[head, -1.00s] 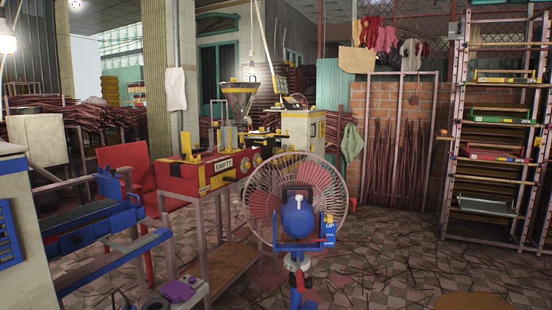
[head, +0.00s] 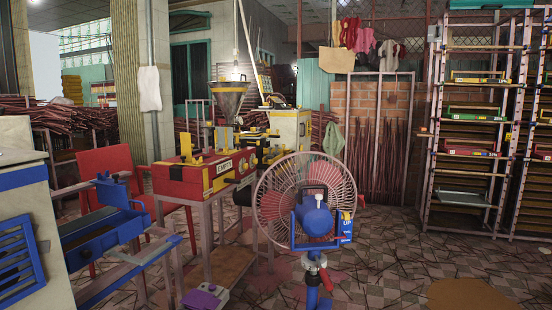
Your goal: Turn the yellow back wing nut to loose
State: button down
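The red extruder machine (head: 182,181) with an "EMPTY" label stands on a metal frame left of centre in the head view. A grey hopper (head: 229,97) rises above its back. Several small yellow parts sit on and around the machine, such as one at its left front (head: 168,159). They are too small for me to tell which is the yellow back wing nut or how it is turned. My gripper is not in view.
A blue fan (head: 313,214) on a stand is in front, right of the machine. A blue-topped bench (head: 118,225) and red chair (head: 105,163) are at left. A shelf rack (head: 432,150) stands at right. Floor between fan and rack is open, with scattered sticks.

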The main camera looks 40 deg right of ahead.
aim_at(200, 160)
jog(key=z, duration=0.2)
jog(key=i, duration=1)
jog(key=z, duration=0.05)
